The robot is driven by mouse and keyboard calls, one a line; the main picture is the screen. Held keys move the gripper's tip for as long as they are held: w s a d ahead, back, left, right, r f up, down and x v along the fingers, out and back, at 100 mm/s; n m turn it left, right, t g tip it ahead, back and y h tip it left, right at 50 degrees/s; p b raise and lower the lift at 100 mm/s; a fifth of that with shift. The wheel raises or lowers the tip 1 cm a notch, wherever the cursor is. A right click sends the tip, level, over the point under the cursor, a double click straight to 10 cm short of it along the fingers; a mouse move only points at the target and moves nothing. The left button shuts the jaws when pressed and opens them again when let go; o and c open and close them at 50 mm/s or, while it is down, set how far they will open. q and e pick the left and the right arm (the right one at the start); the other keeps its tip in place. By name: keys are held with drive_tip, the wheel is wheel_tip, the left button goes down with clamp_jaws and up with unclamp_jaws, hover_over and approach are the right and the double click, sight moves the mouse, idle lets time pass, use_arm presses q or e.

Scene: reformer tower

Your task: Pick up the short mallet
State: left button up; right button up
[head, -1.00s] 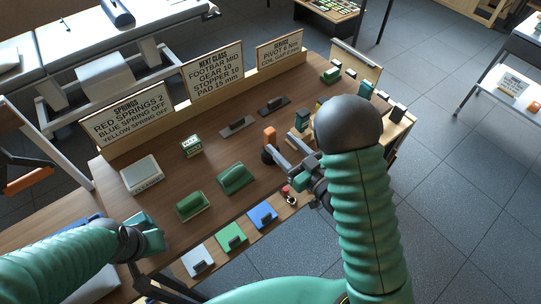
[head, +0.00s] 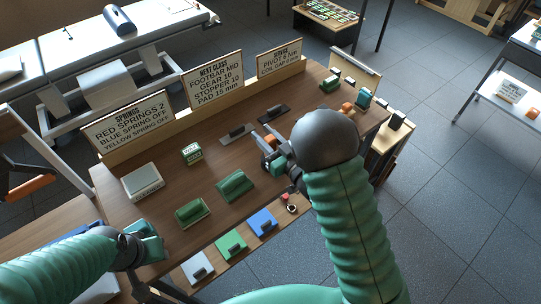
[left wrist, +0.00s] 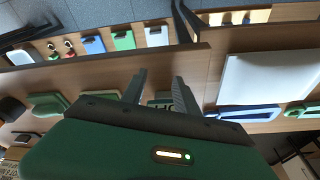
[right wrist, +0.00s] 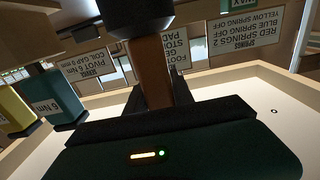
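The short mallet stands on its dark head with its orange-brown handle (head: 271,140) up, on the brown table in the head view. In the right wrist view its black head (right wrist: 140,18) and wooden handle (right wrist: 150,70) show close up. My right gripper (head: 269,146) is around the handle. Its fingers (right wrist: 156,95) stand on either side, about as far apart as the open left ones; contact is not clear. The mallet's head is partly hidden in the head view. My left gripper (left wrist: 160,92) is open and empty above the table's near left part.
Green blocks (head: 235,184) and a pale box (head: 142,181) lie left of the right gripper. Dark brackets (head: 237,133) lie behind. Signs (head: 213,86) line the back edge.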

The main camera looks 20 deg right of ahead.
drive_tip(key=shift+a, duration=0.15)
clamp_jaws()
idle(0.9)
